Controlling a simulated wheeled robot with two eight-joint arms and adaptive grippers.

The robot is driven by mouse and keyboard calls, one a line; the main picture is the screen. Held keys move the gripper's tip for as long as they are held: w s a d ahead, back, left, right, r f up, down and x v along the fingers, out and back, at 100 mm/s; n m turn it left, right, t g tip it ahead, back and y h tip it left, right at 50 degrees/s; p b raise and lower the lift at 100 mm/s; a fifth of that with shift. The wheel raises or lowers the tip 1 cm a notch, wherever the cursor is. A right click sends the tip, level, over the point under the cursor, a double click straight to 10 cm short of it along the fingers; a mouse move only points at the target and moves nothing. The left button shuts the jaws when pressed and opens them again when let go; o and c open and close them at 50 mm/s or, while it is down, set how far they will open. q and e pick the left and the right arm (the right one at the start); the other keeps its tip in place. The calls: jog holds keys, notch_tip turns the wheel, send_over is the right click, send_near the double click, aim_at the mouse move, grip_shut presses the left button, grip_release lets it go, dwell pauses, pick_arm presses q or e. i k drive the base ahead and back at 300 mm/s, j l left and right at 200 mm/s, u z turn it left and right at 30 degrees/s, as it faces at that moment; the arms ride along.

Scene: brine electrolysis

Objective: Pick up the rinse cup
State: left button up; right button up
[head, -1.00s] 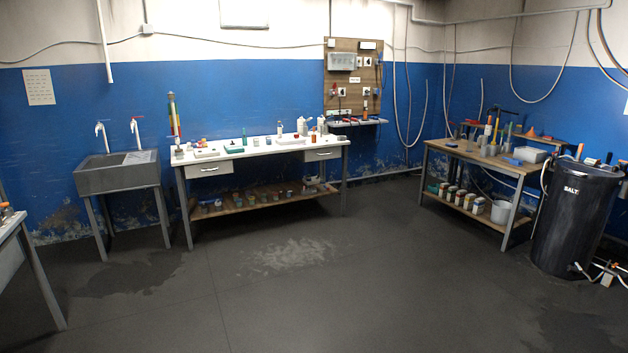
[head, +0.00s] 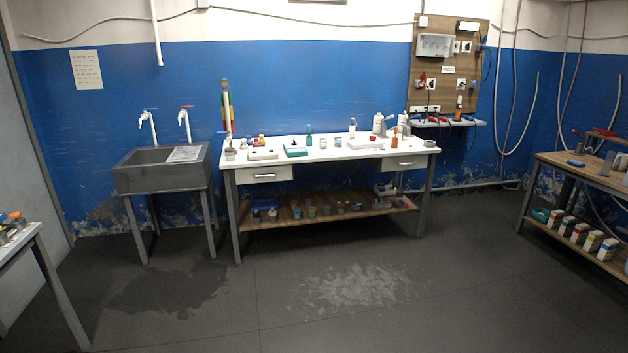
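I cannot tell which item is the rinse cup from here. Several small cups and jars stand on the white-topped bench (head: 330,153) at the middle of the head view, among trays and bottles. A small grey cup (head: 230,154) stands at the bench's left end, and another small pale cup (head: 338,142) stands near its middle. More small cups (head: 311,210) stand on the wooden lower shelf (head: 350,206). All are too small to identify surely. Neither of my grippers is in view.
A grey sink (head: 160,172) with two taps stands left of the bench. A table corner (head: 20,240) shows at the left edge. A wooden workbench (head: 580,175) with cartons on its lower shelf stands at the right. The dark floor (head: 300,310) between is clear.

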aim_at(324, 144)
jog(key=i, duration=0.9)
jog(key=i+z, duration=0.1)
jog(key=i, duration=0.85)
jog(key=i+j, duration=0.15)
jog(key=i, duration=0.75)
jog(key=i+j, duration=0.1)
jog(key=i, duration=0.8)
jog(key=i+j+z, duration=0.1)
jog(key=i, duration=0.85)
